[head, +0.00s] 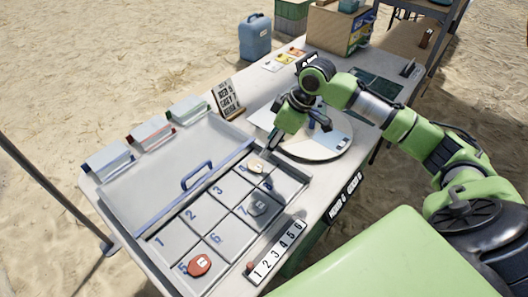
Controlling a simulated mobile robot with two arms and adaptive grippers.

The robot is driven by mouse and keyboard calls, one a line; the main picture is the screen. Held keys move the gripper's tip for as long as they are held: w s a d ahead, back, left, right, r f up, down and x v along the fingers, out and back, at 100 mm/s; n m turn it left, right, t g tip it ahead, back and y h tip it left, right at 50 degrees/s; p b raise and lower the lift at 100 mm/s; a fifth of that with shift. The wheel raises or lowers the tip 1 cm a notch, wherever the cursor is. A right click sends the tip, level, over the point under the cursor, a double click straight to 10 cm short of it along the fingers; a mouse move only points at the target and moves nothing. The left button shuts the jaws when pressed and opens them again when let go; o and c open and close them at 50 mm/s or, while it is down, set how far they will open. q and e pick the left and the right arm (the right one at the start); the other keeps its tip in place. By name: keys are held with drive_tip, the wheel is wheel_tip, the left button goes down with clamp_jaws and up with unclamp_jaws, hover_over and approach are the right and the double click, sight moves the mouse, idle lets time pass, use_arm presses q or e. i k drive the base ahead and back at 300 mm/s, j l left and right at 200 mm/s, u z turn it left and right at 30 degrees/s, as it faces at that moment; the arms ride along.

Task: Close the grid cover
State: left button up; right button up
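The grid tray (225,232) has numbered cells, and its cells are uncovered. The flat grey grid cover (150,186) lies to the left of the cells, with a blue edge strip and a blue handle (197,176). A red disc (200,264) lies in the cell marked 5, a grey piece (258,205) near the 7, and a small pale piece (256,167) at the far end. My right gripper (273,147) is above the far end of the grid, near the pale piece and apart from the handle. Its finger opening is unclear. My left gripper is not in view.
A round turntable (322,143) stands beyond the grid, close to my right gripper. Several small bins (148,132) line the left table edge, with a text sign (228,100) beside them. A number strip (277,252) lies at the near edge. A wooden box (335,28) stands at the back.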

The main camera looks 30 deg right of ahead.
sight(153, 220)
drive_tip(key=k+l, duration=0.25)
drive_tip(key=k, duration=0.2)
drive_tip(key=k+l, duration=0.25)
drive_tip(key=k, duration=0.25)
